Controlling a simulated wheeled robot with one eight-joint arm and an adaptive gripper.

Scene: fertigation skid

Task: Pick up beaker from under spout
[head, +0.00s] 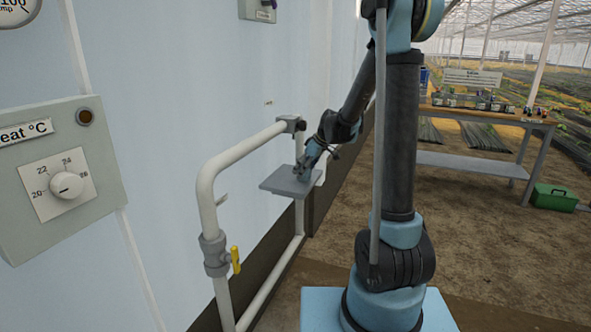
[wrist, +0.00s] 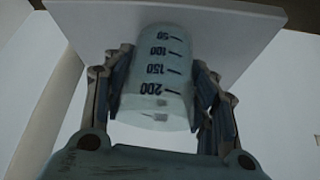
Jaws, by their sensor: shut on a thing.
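The beaker (wrist: 158,95) is a pale, translucent cup with dark marks reading 50, 100, 150 and 200, upside down in the wrist view. My gripper (wrist: 163,72) has a finger on each side of it and is shut on it. The beaker's marked-50 end meets the light plate in that view, and I cannot tell whether it touches. In the head view my gripper (head: 304,168) is at the small grey shelf (head: 283,188). The beaker is not discernible there. The white pipe (head: 240,152) ends in a grey fitting (head: 291,125) just above; I cannot make out the spout opening.
A yellow valve handle (head: 235,260) sits low on the pipe. The pale wall (head: 160,120) runs close along the left, with a heat dial box (head: 60,175). A bench (head: 485,120) and a green toolbox (head: 554,198) stand at the right, with open soil floor between.

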